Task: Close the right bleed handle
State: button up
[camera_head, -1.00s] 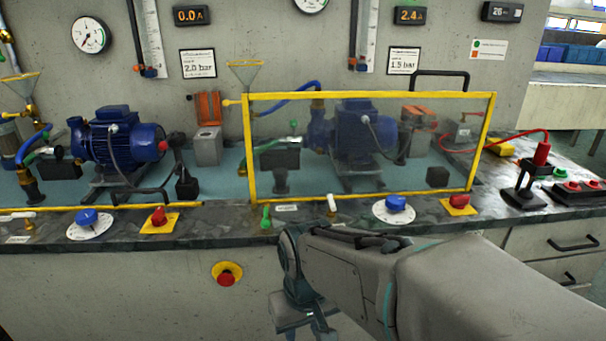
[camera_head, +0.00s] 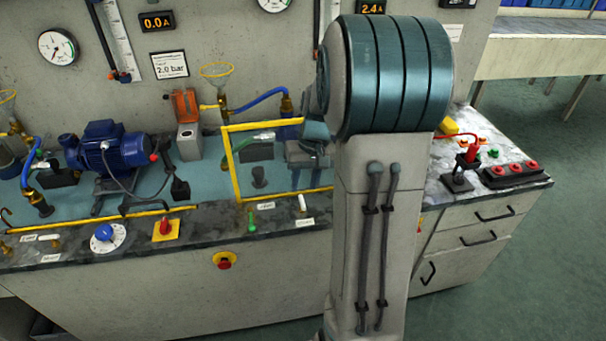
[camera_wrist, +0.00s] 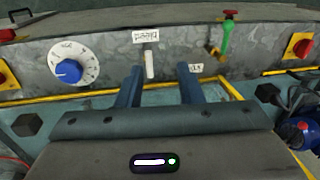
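A white lever handle (camera_head: 302,203) stands on the bench's front edge, right of a green handle (camera_head: 251,222). I take the white one to be the right bleed handle, but its label is too small to read surely. In the wrist view, which shows the bench turned around, the white handle (camera_wrist: 149,65) points toward my gripper (camera_wrist: 160,75). My gripper is open, and the handle appears between its two blue fingers, near the left one. I cannot tell whether they touch. The green handle (camera_wrist: 227,38) is to the right there. In the head view my arm hides the fingertips.
A yellow-framed clear guard (camera_head: 233,165) stands behind the handles, partly hidden by my arm. A blue dial knob (camera_wrist: 68,71) is left of the white handle in the wrist view. A red emergency button (camera_head: 225,260) is on the bench front.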

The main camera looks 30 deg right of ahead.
jog(key=w+d+r+p, duration=0.2)
jog(key=d+r+p, duration=0.2)
jog(key=p, duration=0.2)
send_near(303, 204)
jog(key=shift+m, duration=0.3)
jog(key=f, duration=0.5)
jog(key=a+f, duration=0.1)
jog(key=f, duration=0.1)
jog(key=shift+w+f, duration=0.15)
jog(key=shift+f, duration=0.25)
grip_shut()
